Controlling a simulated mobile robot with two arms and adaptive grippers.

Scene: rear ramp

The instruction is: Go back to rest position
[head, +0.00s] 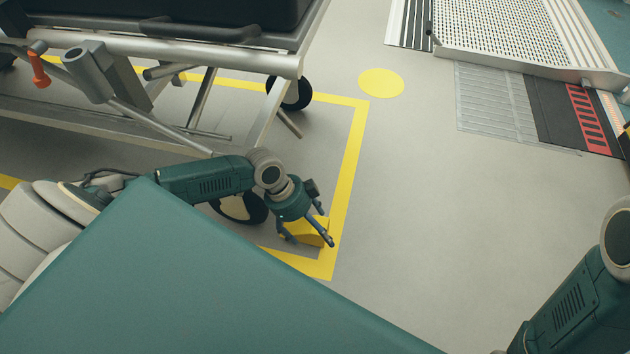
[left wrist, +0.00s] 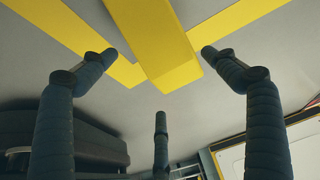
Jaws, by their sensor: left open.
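My left gripper (head: 308,234) is low over the floor at the near corner of the yellow floor marking. Its fingers are spread open around a yellow wedge-shaped block (head: 314,226). In the left wrist view the yellow block (left wrist: 158,40) shows beyond and between the open fingers (left wrist: 160,76), with gaps at both sides. I cannot tell whether any finger touches it. My right arm shows at the lower right of the head view, but its gripper is out of the picture.
A metal stretcher trolley (head: 230,58) stands at upper left, its caster wheel (head: 243,208) close to my left gripper. Yellow lines (head: 350,165) border it. A ramp (head: 510,40) is at upper right. The grey floor in the middle right is clear, with a yellow disc (head: 381,83).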

